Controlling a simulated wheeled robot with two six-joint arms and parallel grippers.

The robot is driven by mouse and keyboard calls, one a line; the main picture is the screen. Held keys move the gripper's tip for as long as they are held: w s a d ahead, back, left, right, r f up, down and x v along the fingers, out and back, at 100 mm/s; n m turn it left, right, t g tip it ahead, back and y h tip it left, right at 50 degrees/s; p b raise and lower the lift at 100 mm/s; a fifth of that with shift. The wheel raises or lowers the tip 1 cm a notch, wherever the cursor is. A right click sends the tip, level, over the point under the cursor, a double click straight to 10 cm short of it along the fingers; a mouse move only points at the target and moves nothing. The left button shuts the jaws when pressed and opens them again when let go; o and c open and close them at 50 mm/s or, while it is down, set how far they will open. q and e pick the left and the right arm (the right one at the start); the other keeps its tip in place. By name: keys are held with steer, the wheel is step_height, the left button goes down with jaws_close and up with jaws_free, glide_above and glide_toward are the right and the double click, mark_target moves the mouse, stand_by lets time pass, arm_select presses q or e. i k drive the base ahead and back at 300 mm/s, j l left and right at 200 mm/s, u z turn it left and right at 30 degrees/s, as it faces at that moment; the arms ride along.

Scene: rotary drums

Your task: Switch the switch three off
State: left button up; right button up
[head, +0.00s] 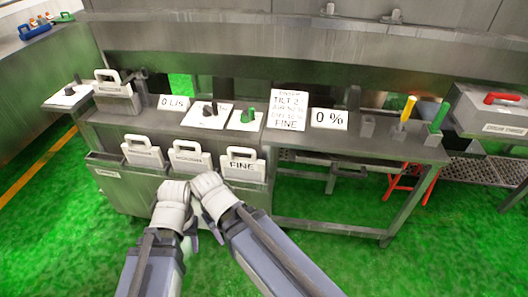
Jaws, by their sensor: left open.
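Several switches stand on the metal bench, and I cannot read which one is number three. A black switch (210,109) and a green switch (248,107) sit on white plates near the middle. Another black switch (72,88) is on a plate at the far left. My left gripper (174,190) is open, in front of the bench and below the switches. My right gripper (206,183) is close beside it; its jaws are not clear. Neither touches a switch.
Handled boxes, one marked FINE (244,170), hang along the bench front (115,172). Green floor in front is clear.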

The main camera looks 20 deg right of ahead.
mark_target(490, 97)
steer(key=z, duration=2.3)
steer(key=i+l, duration=0.1)
steer(key=i, duration=0.55)
steer(key=i+l, duration=0.1)
steer(key=i, duration=0.5)
steer(key=i+u, duration=0.1)
steer(key=i, duration=0.55)
